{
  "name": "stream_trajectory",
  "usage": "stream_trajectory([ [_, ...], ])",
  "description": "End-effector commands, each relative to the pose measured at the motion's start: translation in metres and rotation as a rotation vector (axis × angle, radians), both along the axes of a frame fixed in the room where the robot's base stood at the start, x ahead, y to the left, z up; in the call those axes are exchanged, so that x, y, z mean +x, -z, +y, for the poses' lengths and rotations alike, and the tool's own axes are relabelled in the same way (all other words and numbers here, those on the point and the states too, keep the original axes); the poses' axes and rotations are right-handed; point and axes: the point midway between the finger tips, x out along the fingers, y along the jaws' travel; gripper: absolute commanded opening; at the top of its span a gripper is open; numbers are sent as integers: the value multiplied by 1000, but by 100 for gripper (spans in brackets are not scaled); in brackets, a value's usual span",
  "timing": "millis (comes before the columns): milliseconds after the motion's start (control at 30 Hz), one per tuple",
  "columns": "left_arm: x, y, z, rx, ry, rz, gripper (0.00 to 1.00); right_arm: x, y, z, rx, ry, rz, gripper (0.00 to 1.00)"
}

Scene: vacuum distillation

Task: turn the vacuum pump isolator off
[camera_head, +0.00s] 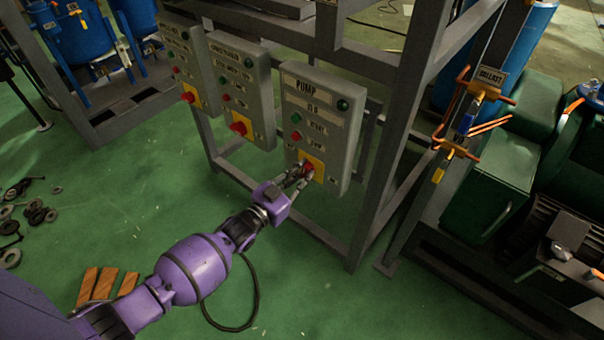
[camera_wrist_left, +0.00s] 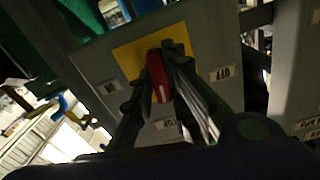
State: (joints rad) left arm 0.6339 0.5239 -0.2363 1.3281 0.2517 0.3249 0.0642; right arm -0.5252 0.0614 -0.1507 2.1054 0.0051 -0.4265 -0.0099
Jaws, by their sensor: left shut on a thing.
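The pump isolator panel (camera_head: 315,120) is a grey box labelled PUMP on the metal frame, with green and red buttons above. Its red isolator knob (camera_head: 307,170) sits on a yellow plate (camera_head: 318,161) near the bottom. My left gripper (camera_head: 302,175) is at the knob, with its fingers on either side of it. In the left wrist view the red knob (camera_wrist_left: 158,76) is between the two fingers (camera_wrist_left: 160,70) in front of the yellow plate (camera_wrist_left: 130,56). The gripper is shut on the knob and partly hides it. My right gripper does not show.
Two similar grey panels (camera_head: 240,85) (camera_head: 185,60) with red knobs stand to the left. Orange-brown pipes and a BALLAST sign (camera_head: 490,76) are at the right, near green machinery (camera_head: 500,180). Wooden blocks (camera_head: 103,284) and dark discs (camera_head: 38,213) lie on the green floor.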

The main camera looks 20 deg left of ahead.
Motion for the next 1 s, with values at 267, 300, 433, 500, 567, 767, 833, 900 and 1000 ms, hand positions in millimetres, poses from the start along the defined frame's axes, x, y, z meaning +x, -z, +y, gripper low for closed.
stream_trajectory([
  [267, 0, 0, 0, -118, 1, 44, 0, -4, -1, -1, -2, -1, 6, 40],
  [300, 0, 0, 0, -129, 0, 48, 0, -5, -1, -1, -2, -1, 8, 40],
  [433, 0, 0, 0, -151, 0, 56, 0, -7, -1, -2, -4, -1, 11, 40],
  [500, 0, 0, 0, -158, 0, 58, 0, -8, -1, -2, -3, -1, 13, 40],
  [567, 0, 1, 0, -161, 0, 60, 0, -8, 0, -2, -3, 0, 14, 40],
  [767, 0, 1, 0, -164, 0, 61, 0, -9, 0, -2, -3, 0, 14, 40],
  [833, 0, 1, 0, -164, 0, 61, 0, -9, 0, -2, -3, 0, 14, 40],
  [900, 0, 1, 0, -164, 0, 61, 0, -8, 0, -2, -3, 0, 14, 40],
  [1000, 0, 1, 0, -163, 0, 60, 27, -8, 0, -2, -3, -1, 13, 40],
])
